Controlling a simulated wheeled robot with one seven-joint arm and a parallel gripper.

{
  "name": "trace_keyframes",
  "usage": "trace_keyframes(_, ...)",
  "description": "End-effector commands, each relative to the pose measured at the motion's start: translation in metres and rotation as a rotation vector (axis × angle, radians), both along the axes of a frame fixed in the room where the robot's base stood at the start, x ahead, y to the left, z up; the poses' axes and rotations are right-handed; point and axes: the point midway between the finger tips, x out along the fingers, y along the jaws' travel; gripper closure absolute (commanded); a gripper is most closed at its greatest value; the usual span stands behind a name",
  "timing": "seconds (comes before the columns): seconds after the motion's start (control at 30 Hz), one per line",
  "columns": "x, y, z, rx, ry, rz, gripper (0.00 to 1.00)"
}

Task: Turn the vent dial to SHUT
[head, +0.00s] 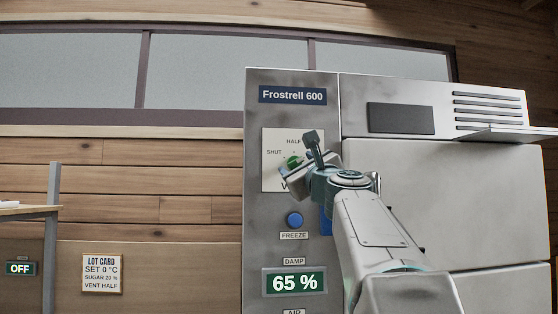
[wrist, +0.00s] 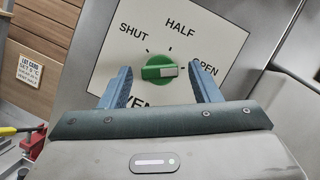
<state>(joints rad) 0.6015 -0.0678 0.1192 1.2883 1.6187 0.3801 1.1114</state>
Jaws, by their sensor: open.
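The vent dial is a green knob (wrist: 155,72) on a white plate (wrist: 120,50) marked SHUT, HALF and OPEN. Its white mark points right, at OPEN. In the head view the dial (head: 293,162) shows in part on the machine's grey panel, with my gripper (head: 296,172) in front of it. In the wrist view my gripper (wrist: 162,80) is open, one blue finger on each side of the dial. Gaps show between the fingers and the knob, so it is not gripped. The lower plate lettering is partly hidden.
Below the dial are a blue FREEZE button (head: 294,220) and a DAMP display (head: 295,282) reading 65 %. A lot card (head: 102,274) on the wall reads VENT HALF. A shelf (head: 510,133) juts out at the right. An OFF sign (head: 20,268) is at the left.

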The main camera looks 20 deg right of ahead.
Motion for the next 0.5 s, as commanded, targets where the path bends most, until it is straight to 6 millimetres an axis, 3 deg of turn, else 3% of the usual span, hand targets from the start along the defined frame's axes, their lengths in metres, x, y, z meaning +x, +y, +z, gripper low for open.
trace_keyframes(0.3, 0.0024, -0.0003, 0.0002, 0.0, 0.001, 0.0, 0.44)
trace_keyframes(0.47, 0.0024, -0.0003, 0.0002, 0.0, 0.001, 0.0, 0.88)
trace_keyframes(0.5, 0.0024, -0.0003, 0.0002, 0.0, 0.001, 0.0, 0.89)
